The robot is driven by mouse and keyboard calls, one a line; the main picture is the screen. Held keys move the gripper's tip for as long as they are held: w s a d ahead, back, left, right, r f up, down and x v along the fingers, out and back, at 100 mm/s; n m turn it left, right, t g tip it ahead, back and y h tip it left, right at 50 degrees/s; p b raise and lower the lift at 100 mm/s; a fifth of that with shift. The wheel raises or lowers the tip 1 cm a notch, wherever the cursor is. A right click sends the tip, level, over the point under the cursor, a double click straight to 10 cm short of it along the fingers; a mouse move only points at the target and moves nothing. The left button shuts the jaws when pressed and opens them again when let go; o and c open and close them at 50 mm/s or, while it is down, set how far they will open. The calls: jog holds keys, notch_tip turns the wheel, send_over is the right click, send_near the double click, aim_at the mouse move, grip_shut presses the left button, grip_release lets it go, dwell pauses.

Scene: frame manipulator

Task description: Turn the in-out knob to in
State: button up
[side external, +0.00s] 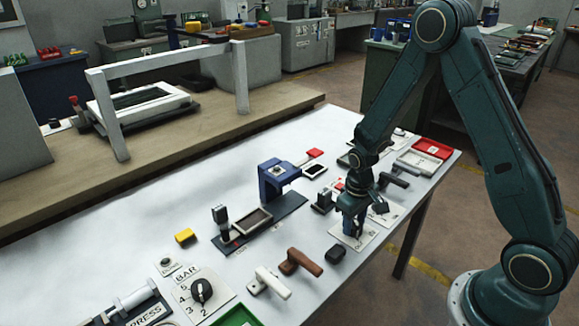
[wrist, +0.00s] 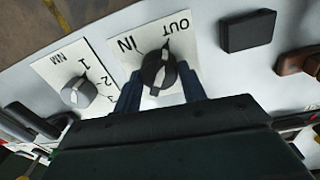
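The in-out knob (wrist: 155,74) is black and round with a raised grip bar, on a white plate (wrist: 122,58) lettered IN and OUT. In the wrist view its narrow end points up and slightly right, towards the OUT side. My gripper (wrist: 159,84) points down over the plate, with one blue finger on each side of the knob. Gaps show between the fingers and the knob, so it looks open around it. In the side view my gripper (side external: 354,222) stands over the plate (side external: 349,240) and mostly hides the knob.
A grey NM dial (wrist: 79,91) sits beside the plate. A black block (wrist: 248,31) lies on the other side, with a brown handle (side external: 300,262) beyond it. A black BAR dial (side external: 202,291) is at the front left. The table's left middle is mostly clear.

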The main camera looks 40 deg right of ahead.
jog(key=c, duration=0.4)
jog(key=shift+n, duration=0.5)
jog(key=n, duration=1.3)
jog(key=shift+s+t, duration=0.1)
jog(key=shift+t, duration=0.2)
jog(key=o, duration=1)
jog(key=shift+a, duration=0.1)
jog(key=shift+c, duration=0.2)
jog(key=shift+r, duration=0.2)
